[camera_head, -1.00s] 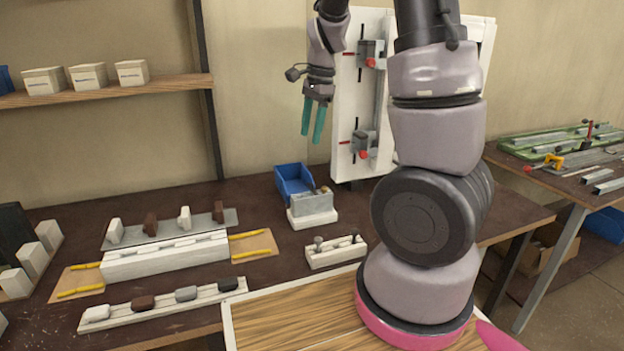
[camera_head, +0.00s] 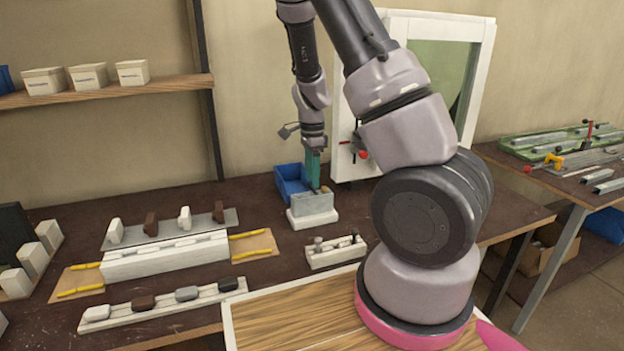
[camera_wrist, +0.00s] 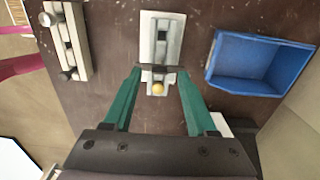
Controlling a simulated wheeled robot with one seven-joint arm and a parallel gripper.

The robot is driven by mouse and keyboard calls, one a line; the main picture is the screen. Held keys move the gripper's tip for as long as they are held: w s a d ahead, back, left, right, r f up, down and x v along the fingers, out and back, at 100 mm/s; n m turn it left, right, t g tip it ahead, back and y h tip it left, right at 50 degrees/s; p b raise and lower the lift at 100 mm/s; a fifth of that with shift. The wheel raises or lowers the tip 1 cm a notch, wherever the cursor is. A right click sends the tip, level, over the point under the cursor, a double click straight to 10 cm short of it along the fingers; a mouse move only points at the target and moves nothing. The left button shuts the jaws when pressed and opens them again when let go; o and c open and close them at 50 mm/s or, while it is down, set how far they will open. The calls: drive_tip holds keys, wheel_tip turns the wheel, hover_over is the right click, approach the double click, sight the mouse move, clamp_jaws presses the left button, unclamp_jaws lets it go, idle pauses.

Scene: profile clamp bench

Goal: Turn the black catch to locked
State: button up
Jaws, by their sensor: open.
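My gripper (camera_head: 313,186) points down, open, just above a grey block (camera_head: 312,203) on a white base at the back of the bench. In the wrist view my green fingertips (camera_wrist: 159,72) stand apart on either side of this block's near end. The grey block (camera_wrist: 162,42) has a dark slot, a dark crossbar (camera_wrist: 166,69) and a yellow knob (camera_wrist: 158,88) between the fingers. I cannot tell whether the crossbar is the black catch, or whether the fingers touch it. A small black piece (camera_head: 229,284) lies at the end of the front white strip.
A blue bin (camera_head: 290,183) stands just behind the block; it also shows at right in the wrist view (camera_wrist: 258,62). A pale two-post fixture (camera_head: 337,252) stands in front. A white upright panel (camera_head: 345,165) with a red-knobbed clamp is close on the right.

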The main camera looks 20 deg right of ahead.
drive_tip(key=shift+f, duration=0.65)
clamp_jaws()
